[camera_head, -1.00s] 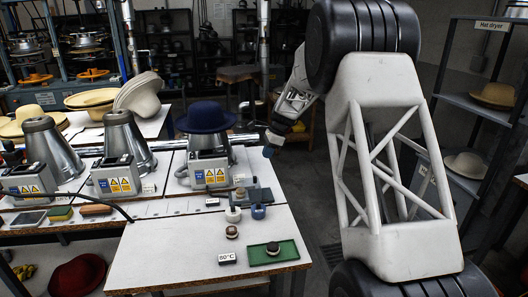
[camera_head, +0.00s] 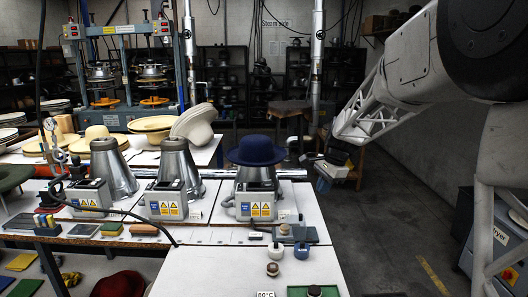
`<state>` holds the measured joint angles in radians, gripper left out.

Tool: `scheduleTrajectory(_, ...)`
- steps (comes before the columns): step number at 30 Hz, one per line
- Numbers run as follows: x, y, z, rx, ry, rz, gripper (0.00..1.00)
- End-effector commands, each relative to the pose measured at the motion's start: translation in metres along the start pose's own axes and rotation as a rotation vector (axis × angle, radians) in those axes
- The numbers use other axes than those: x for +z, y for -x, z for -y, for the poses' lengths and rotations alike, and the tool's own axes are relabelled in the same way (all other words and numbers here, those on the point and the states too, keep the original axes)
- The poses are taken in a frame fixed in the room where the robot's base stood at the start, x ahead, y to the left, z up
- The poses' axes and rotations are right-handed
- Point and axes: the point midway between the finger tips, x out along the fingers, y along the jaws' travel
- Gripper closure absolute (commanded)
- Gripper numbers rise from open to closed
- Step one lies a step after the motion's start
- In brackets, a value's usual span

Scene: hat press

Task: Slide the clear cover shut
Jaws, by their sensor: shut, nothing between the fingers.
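No clear cover can be made out for certain. A small grey flat fixture (camera_head: 297,235) with a round knob (camera_head: 284,229) sits on the white bench behind the small pots, in front of the right press unit (camera_head: 254,202); any see-through part on it is too small to tell. My gripper (camera_head: 324,183) is small and partly lost against the background at the end of my arm, right of the blue hat. It appears shut and empty, apart from the bench things.
A blue hat (camera_head: 257,150) sits on the right cone. Two bare metal cones (camera_head: 112,168) stand left of it. A white pot (camera_head: 275,251), a blue pot (camera_head: 302,250) and a green tray (camera_head: 296,291) are at the bench front. The floor right of the bench is clear.

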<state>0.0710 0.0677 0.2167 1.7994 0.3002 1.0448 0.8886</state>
Motion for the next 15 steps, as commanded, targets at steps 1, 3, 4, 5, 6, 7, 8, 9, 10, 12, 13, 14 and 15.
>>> scheduleTrajectory(1, 0.009, 0.007, -0.011, -0.001, 0.029, -0.009, 1.00)
scheduleTrajectory(3, 0.019, 0.014, -0.025, -0.001, 0.075, -0.023, 1.00)
scheduleTrajectory(4, 0.024, 0.018, -0.031, -0.001, 0.093, -0.029, 1.00)
scheduleTrajectory(5, 0.028, 0.020, -0.038, -0.001, 0.113, -0.034, 1.00)
scheduleTrajectory(6, 0.034, 0.024, -0.046, -0.001, 0.138, -0.042, 1.00)
scheduleTrajectory(7, 0.038, 0.027, -0.052, 0.001, 0.159, -0.047, 1.00)
scheduleTrajectory(8, 0.043, 0.029, -0.059, 0.002, 0.177, -0.053, 1.00)
scheduleTrajectory(9, 0.048, 0.033, -0.068, 0.003, 0.204, -0.060, 1.00)
scheduleTrajectory(10, 0.053, 0.034, -0.074, 0.005, 0.222, -0.065, 1.00)
scheduleTrajectory(12, 0.063, 0.039, -0.090, 0.007, 0.267, -0.077, 1.00)
scheduleTrajectory(13, 0.067, 0.041, -0.097, 0.008, 0.287, -0.083, 1.00)
scheduleTrajectory(14, 0.071, 0.043, -0.103, 0.010, 0.306, -0.089, 1.00)
scheduleTrajectory(15, 0.076, 0.045, -0.112, 0.011, 0.331, -0.096, 1.00)
